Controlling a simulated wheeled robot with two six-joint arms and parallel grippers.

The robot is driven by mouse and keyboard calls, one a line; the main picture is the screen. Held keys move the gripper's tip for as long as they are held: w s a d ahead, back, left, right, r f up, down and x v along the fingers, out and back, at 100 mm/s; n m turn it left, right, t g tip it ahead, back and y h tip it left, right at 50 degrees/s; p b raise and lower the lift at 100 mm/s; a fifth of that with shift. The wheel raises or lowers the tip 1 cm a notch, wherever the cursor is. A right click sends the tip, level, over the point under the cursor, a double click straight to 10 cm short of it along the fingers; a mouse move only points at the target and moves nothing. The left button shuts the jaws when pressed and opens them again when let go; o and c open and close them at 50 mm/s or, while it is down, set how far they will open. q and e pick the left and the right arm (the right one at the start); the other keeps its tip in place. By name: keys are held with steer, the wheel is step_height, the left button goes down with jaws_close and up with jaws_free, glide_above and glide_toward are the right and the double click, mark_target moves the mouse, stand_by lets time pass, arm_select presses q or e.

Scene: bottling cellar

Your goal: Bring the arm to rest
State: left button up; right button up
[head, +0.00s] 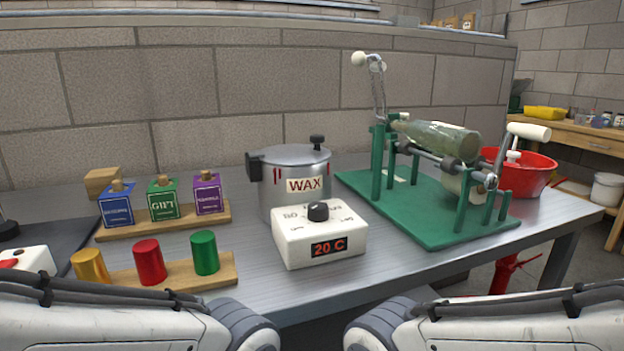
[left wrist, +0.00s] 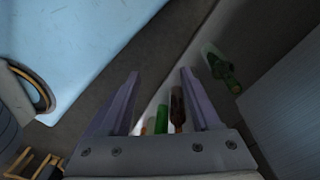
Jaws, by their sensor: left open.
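My left gripper (left wrist: 159,74) shows in the left wrist view with its two purple-grey fingers apart and nothing between the tips. It is away from the table's objects. In the head view only pale links of my two arms show along the bottom edge, and neither gripper is visible there. Below the left fingers, in the left wrist view, a brown bottle (left wrist: 177,108) and a green bottle (left wrist: 162,118) show through the gap, apparently lower down. Another green bottle (left wrist: 222,72) lies to the right of the fingers.
The metal table (head: 385,262) holds a wax pot (head: 287,205), a white heater box (head: 318,240) reading 20 C, a green bottle cradle (head: 425,225), labelled blocks and coloured capsules (head: 150,262) on wooden strips. A red basin (head: 530,178) stands at the right.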

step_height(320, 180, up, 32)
steer(key=p, duration=3)
